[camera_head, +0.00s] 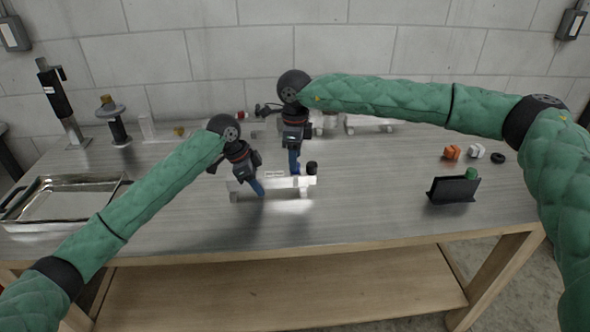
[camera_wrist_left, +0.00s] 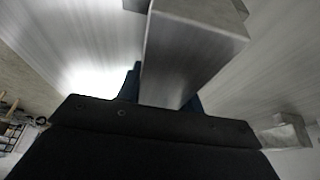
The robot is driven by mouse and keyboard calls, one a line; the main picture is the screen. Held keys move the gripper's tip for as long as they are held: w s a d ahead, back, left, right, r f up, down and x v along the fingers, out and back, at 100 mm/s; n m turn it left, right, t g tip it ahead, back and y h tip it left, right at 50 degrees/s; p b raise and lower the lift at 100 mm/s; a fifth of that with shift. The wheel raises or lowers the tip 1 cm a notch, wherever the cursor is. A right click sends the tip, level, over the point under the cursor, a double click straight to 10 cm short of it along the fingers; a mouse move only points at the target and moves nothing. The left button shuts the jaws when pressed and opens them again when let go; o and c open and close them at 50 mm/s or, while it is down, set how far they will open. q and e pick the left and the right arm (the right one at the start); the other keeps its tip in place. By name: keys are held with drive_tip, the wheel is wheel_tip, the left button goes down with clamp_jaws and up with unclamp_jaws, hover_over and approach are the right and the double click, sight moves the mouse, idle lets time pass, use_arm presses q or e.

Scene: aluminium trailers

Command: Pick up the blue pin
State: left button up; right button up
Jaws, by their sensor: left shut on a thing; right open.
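An aluminium trailer (camera_head: 279,182) stands near the middle of the table, with a small black cylinder (camera_head: 312,167) at its right end. My left gripper (camera_head: 258,188) is shut on the trailer's left part. In the left wrist view its metal bar (camera_wrist_left: 185,60) lies between the blue fingers of my left gripper (camera_wrist_left: 165,95). My right gripper (camera_head: 294,168) is open, pointing down just behind the trailer; I cannot tell whether it touches it. I cannot make out a blue pin; the blue parts I see are gripper fingers.
More aluminium trailers (camera_head: 370,122) stand at the back. A metal tray (camera_head: 62,206) is at the left. A black holder (camera_head: 453,190) with a green piece (camera_head: 471,173), an orange piece (camera_head: 452,152), a white piece (camera_head: 477,151) and a black ring (camera_head: 498,157) are at the right. The table's front middle is clear.

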wheel_tip(320, 180, down, 2)
drive_tip(key=shift+f, duration=0.15)
drive_tip(key=shift+c, duration=0.2)
drive_tip(key=c, duration=1)
wheel_tip(320, 180, up, 10)
drive_tip(key=shift+r, duration=0.1)
use_arm(q)
drive_tip(key=o, duration=1.2)
